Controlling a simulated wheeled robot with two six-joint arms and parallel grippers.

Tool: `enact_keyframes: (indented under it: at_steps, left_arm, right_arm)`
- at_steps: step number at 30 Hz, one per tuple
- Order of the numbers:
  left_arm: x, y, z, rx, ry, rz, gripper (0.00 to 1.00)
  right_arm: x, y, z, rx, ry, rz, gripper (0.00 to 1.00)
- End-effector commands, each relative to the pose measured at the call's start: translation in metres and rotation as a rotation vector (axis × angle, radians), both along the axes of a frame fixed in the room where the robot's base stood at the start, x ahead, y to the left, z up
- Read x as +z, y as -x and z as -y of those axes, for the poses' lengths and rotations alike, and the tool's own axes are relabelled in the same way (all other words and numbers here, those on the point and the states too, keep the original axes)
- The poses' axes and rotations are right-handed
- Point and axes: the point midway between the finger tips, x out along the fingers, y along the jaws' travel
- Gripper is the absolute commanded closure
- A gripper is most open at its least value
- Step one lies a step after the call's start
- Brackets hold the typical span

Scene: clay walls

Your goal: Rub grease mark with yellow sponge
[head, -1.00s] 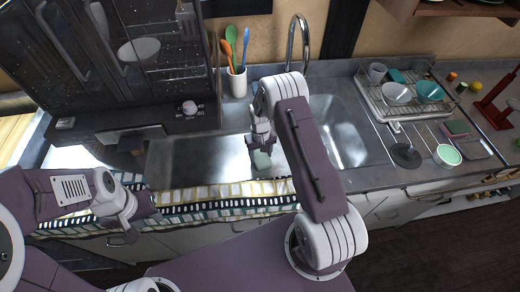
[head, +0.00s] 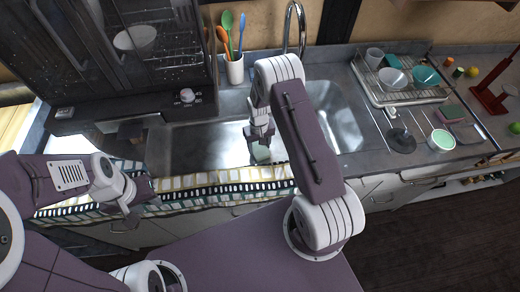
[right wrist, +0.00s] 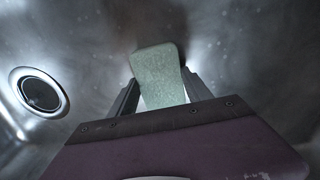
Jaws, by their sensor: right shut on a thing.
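My right gripper (head: 260,144) is down in the sink (head: 190,150) and shut on a sponge (head: 261,154). In the right wrist view the sponge (right wrist: 160,78) is a pale green block between the two fingers; no yellow face shows. The sponge is close to the metal of the basin, but I cannot tell whether it touches. I cannot make out a grease mark; the steel shows only glare and small specks. My left gripper (head: 134,200) is in front of the counter at the left, away from the sponge; its jaws are too small to read.
A tap (head: 293,28) stands behind the sink. A utensil cup (head: 235,70) is at its back edge. A dish rack (head: 398,95) and a green-topped bowl (head: 442,141) are on the right counter. A patterned cloth (head: 215,186) lies along the front edge.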

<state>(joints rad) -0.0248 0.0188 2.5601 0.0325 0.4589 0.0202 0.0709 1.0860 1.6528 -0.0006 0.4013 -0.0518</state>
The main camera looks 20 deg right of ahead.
Motion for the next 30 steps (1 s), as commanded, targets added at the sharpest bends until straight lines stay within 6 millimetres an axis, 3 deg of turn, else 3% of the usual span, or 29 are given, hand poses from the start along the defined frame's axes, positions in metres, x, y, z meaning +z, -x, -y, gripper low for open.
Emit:
enact_keyframes:
  at_steps: [6, 14, 23, 30]
  left_arm:
    - [-0.011, 0.0, 0.0, 0.0, 0.0, 0.0, 0.64]
    - [-0.014, 0.0, 0.0, 0.0, 0.0, 0.0, 0.64]
    - [-0.033, 0.0, 0.0, 0.0, 0.0, 0.0, 0.64]
    - [-0.033, 0.0, 0.0, 0.0, 0.0, 0.0, 0.64]
  right_arm:
    - [-0.001, -0.02, 0.005, 0.0, 0.0, 0.002, 0.75]
    - [-0.001, -0.026, 0.007, 0.0, 0.0, 0.0, 0.75]
    - [-0.001, -0.056, 0.015, 0.0, 0.0, 0.001, 0.75]
    - [0.001, -0.059, 0.016, 0.0, 0.0, -0.002, 0.75]
